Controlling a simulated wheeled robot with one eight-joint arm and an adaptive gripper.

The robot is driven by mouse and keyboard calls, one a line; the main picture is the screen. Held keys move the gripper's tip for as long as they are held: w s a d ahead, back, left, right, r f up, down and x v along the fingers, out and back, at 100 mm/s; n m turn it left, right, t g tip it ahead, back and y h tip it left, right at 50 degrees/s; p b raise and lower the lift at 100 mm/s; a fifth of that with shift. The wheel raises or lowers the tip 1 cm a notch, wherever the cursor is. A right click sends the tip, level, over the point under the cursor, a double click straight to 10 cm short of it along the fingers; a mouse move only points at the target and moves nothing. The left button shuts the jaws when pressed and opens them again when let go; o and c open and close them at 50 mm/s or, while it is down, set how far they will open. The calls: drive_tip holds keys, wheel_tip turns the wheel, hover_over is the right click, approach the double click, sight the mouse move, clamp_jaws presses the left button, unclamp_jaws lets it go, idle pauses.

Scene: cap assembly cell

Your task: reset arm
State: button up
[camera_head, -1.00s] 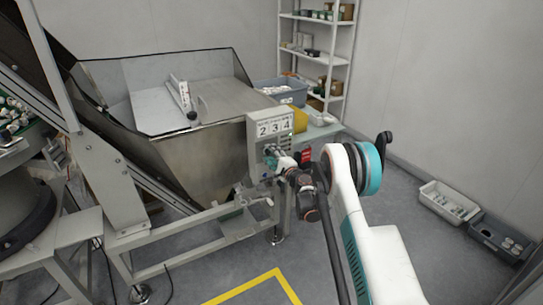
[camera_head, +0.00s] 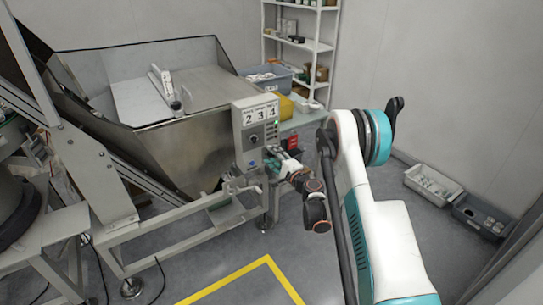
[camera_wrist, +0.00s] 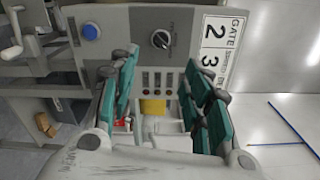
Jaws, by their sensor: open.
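My gripper (camera_wrist: 160,105) is open in the wrist view, its teal-padded fingers spread apart with nothing held between them. It faces the grey control panel (camera_wrist: 150,22), which has a blue button (camera_wrist: 91,32), a black rotary knob (camera_wrist: 161,39) and a label with numbers (camera_wrist: 217,45). In the head view my gripper (camera_head: 270,160) is small and partly hidden, close to the lower right of the panel (camera_head: 241,118). Whether it touches the panel cannot be told.
A metal hopper (camera_head: 190,132) stands left of the panel. A blue-grey bin (camera_head: 268,77) and a shelf rack (camera_head: 312,44) are behind. Grey crates (camera_head: 432,186) lie on the floor at right. Open floor with a yellow line (camera_head: 232,278) is in front.

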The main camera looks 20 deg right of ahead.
drive_tip(key=s+a+r+n+g+y, duration=0.1)
drive_tip(key=s+a+r+n+g, duration=0.15)
drive_tip(key=r, duration=0.45)
drive_tip(key=s+a+r+n+g, duration=0.1)
drive_tip(key=s+a+r+n, duration=0.15)
drive_tip(key=r, duration=0.45)
drive_tip(key=s+a+r+n+g, duration=0.2)
drive_tip(key=s+a+r+n, duration=0.25)
drive_tip(key=s+r, duration=0.5)
drive_tip(key=s+d+f+n+g+h, duration=0.1)
drive_tip(key=s+d+n+g+h, duration=0.1)
drive_tip(key=s, duration=1.5)
drive_tip(key=s+d+f+n+g+h, duration=0.1)
drive_tip(key=s+d+n+g+h, duration=0.1)
drive_tip(key=s, duration=1.6)
drive_tip(key=d+n+h, duration=0.1)
drive_tip(key=n+h, duration=0.1)
drive_tip(key=n, duration=0.1)
drive_tip(key=shift+d+f+g+h, duration=0.15)
drive_tip(key=shift+f+g+h, duration=0.15)
drive_tip(key=shift+f+g, duration=0.05)
idle(1.5)
